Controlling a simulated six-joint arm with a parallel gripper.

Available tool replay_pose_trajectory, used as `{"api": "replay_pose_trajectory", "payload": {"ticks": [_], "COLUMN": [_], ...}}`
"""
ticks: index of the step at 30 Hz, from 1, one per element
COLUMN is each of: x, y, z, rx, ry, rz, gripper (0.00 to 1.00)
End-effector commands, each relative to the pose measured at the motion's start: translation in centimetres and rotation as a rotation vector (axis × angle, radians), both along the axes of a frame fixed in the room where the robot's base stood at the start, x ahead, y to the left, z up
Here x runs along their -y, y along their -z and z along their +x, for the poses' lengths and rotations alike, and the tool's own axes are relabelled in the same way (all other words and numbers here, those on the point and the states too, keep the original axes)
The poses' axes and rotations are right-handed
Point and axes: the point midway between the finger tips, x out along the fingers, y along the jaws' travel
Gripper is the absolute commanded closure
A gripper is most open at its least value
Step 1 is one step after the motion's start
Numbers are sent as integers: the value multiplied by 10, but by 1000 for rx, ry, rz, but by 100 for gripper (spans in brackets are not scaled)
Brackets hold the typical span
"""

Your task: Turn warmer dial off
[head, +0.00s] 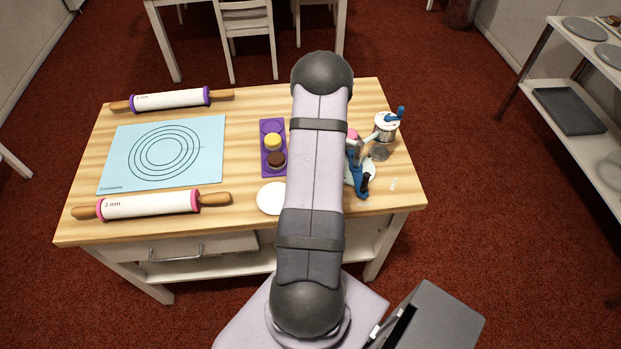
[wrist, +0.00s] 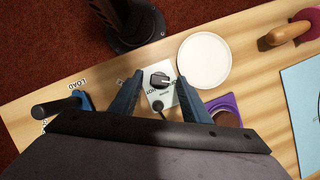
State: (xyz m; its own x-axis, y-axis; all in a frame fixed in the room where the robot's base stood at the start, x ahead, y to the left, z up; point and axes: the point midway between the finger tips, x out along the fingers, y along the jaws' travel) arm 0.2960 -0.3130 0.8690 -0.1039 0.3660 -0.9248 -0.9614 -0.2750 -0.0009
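The warmer dial (wrist: 160,80) is a dark round knob on a small white panel (wrist: 157,98) in the wrist view. Lettering including "HOT" is printed around it; I cannot read its setting clearly. My gripper (wrist: 160,76) is open, with one blue finger on each side of the dial and gaps between. Whether the fingertips are level with the knob or above it is unclear. A second dark round part (wrist: 158,104) sits below the dial on the panel. In the head view my arm hides the dial and gripper.
A white disc (wrist: 204,61) lies close to the right finger. A purple tray (head: 265,162) holds yellow and brown rounds. Rolling pins (head: 150,204) (head: 170,99) and a blue mat (head: 205,130) occupy the left side.

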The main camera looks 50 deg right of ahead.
Motion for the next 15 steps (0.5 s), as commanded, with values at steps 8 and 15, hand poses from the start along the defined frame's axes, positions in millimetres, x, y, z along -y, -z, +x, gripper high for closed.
{"api": "replay_pose_trajectory", "payload": {"ticks": [8,15], "x": [4,16], "y": [-7,-35], "z": [1,5], "rx": [1,3], "ry": [1,2], "rz": [-1,-3], "gripper": [57,57]}}
